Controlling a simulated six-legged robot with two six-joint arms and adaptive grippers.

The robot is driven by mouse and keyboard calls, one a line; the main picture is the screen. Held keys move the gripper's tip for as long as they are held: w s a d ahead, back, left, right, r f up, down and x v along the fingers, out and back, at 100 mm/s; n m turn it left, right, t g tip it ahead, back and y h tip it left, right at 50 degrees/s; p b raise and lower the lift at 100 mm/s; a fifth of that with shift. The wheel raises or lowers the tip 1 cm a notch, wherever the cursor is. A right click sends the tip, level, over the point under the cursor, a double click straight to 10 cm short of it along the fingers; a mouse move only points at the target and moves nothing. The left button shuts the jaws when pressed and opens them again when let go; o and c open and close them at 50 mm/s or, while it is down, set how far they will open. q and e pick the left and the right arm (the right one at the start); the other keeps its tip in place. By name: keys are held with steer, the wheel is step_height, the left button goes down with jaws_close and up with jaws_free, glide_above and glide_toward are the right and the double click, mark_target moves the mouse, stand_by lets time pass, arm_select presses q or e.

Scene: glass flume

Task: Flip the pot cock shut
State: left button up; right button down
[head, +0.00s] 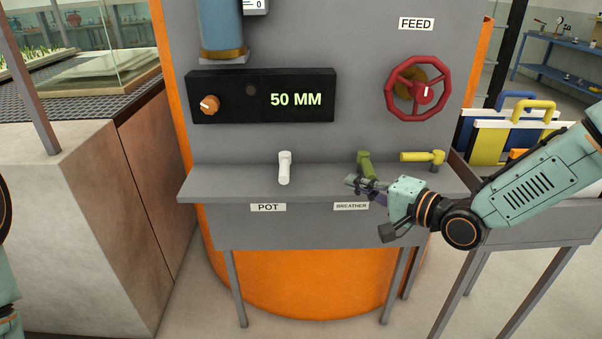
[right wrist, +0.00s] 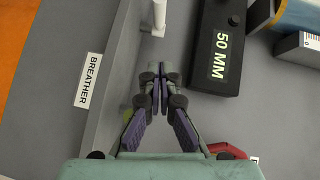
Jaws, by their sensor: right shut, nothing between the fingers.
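The pot cock (head: 285,167) is a white lever on the grey shelf, above the POT label (head: 268,207). Its handle points toward me, toward the shelf's front edge. In the right wrist view the white handle (right wrist: 159,14) shows at the top, ahead of the fingertips. My right gripper (head: 350,184) is shut and empty, at the shelf's front edge by the green breather cock (head: 365,163), right of the pot cock and apart from it. Its closed fingers also show in the right wrist view (right wrist: 160,74). My left gripper is out of view.
A yellow cock (head: 420,156) sits at the shelf's right end. The BREATHER label (head: 351,206) is below the green cock. Behind the shelf are a black display box (head: 235,97) reading 50 MM and a red FEED wheel (head: 391,75). The shelf between white and green cocks is clear.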

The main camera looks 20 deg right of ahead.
steer(key=b, duration=0.3)
glide_toward(285, 167)
steer(key=w, duration=0.1)
steer(key=w+d, duration=0.1)
steer(key=w+f, duration=0.1)
steer(key=w, duration=0.1)
steer(key=shift+d, duration=0.4)
steer(key=shift+w+a+f, duration=0.15)
steer(key=shift+w+a, duration=0.05)
steer(key=shift+a, duration=0.35)
steer(key=shift+w+a+f, duration=0.15)
steer(key=shift+a+f, duration=0.05)
steer(key=shift+a, duration=0.35)
steer(key=shift+w+a, duration=0.1)
steer(key=shift+a, duration=0.45)
steer(key=shift+w, duration=0.1)
